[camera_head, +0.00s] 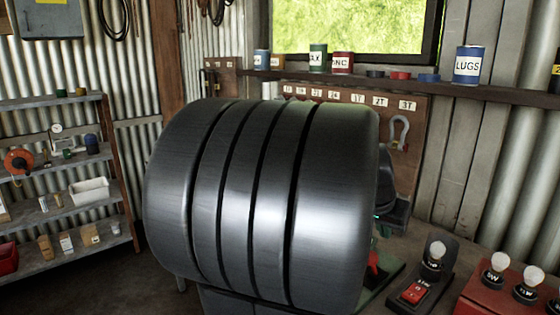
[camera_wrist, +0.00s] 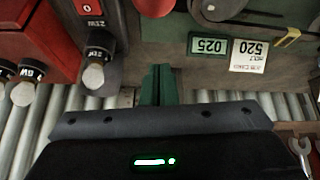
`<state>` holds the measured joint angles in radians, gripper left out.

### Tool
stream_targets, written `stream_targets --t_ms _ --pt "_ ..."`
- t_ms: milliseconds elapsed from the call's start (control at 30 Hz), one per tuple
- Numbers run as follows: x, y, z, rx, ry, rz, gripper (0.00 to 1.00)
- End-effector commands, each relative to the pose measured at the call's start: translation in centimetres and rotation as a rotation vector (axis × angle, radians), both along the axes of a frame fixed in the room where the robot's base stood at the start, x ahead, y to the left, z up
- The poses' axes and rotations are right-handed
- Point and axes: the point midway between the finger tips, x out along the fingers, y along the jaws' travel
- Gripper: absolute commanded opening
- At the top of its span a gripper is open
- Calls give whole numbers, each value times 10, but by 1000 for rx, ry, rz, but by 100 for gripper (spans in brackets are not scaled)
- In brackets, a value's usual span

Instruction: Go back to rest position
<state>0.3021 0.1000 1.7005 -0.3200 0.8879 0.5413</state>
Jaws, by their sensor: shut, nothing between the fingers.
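My gripper (camera_wrist: 160,70) shows in the wrist view, its narrow dark green fingers together with nothing between them. They stick out beyond the dark gripper body, which carries a green light. I cannot tell how far the fingertips are from the surface. In the head view a large grey ribbed part of my arm fills the middle and hides the fingers and much of the bench.
Bulbs in holders (camera_head: 433,255) and a red box (camera_head: 480,304) with bulbs stand on the bench at right. A shelf (camera_head: 437,91) with tins, including a blue LUGS tin (camera_head: 468,64), runs below the window. A rack (camera_head: 62,200) with small goods stands left. Some floor shows between rack and arm.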

Motion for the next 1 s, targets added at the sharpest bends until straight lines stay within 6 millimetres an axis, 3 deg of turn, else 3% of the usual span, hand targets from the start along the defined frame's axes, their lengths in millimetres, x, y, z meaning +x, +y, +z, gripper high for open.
stream_targets --t_ms 1000 --pt "5 -15 -9 180 122 -13 0"
